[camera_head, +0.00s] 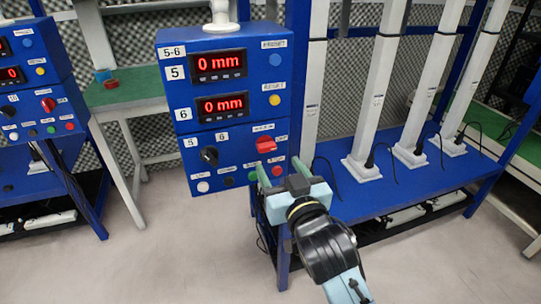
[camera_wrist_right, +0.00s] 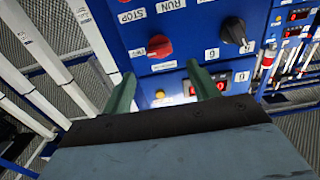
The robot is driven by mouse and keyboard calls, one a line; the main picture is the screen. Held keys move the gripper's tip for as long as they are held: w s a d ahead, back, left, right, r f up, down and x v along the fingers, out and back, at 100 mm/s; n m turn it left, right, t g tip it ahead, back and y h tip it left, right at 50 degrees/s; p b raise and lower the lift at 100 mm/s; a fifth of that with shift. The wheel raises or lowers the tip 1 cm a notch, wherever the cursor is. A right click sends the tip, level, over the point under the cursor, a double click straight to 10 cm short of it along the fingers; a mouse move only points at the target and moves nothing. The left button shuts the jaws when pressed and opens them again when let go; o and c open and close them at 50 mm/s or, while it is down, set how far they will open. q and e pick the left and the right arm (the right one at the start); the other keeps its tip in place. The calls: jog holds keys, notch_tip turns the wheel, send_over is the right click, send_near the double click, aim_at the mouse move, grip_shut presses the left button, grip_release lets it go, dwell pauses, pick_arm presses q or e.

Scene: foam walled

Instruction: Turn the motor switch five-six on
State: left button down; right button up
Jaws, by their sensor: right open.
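The blue control box labelled 5-6 (camera_head: 193,140) stands in the middle of the head view. A red rotary switch (camera_head: 266,145) is on its lower right front; the red switch (camera_wrist_right: 159,46) also shows in the wrist view, with STOP and RUN labels near it. I cannot tell its exact setting. A black knob (camera_head: 208,155) sits to its left. My right gripper (camera_head: 280,168) is open and empty, just below the red switch in the head view. In the wrist view its two green fingers (camera_wrist_right: 160,72) are spread, apart from the switch. My left gripper is out of view.
Two red displays reading 0 mm (camera_head: 221,65) are above the knobs. White, green and red buttons (camera_head: 276,171) line the box's lower edge, close to my fingers. Another blue box (camera_head: 35,90) stands at left. A blue bench (camera_head: 400,185) with white columns is at right.

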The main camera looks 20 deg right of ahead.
aim_at(268, 149)
jog(key=w+b, duration=0.1)
jog(key=w, duration=0.4)
jog(key=shift+w+a, duration=0.1)
jog(key=shift+w, duration=0.1)
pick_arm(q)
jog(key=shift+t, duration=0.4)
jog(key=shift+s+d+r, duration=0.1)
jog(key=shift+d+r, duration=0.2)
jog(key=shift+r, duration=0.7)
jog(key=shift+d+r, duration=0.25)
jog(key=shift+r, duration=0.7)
pick_arm(e)
jog(key=shift+w, duration=0.6)
jog(key=shift+c, duration=0.3)
jog(key=c, duration=0.9)
